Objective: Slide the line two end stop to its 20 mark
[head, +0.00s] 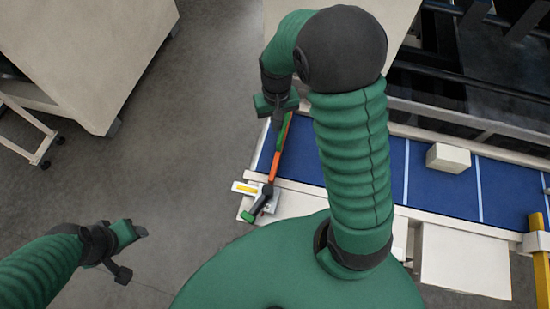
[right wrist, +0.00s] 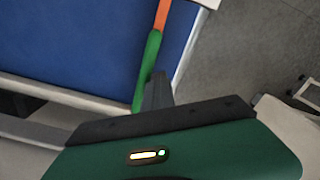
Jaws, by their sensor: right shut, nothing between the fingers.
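The end stop is an orange bar (head: 276,165) with a green far part (head: 283,132), lying across the left end of the blue belt. Its near end meets a dark clamp or handle (head: 262,200) at the belt's front rail. My right gripper (head: 276,112) is at the bar's far end, shut and empty. In the right wrist view its dark fingers (right wrist: 158,90) are close beside the green part (right wrist: 146,70); I cannot tell whether they touch. My left gripper (head: 128,252) hangs over the floor at left; its jaw opening is unclear. No 20 mark is readable.
The blue belt (head: 425,195) has pale cross lines and carries a whitish block (head: 448,158). A white plate with a yellow strip (head: 247,188) sits by the clamp. A yellow post (head: 541,262) stands at right. Dark machinery (head: 440,95) lies behind the belt.

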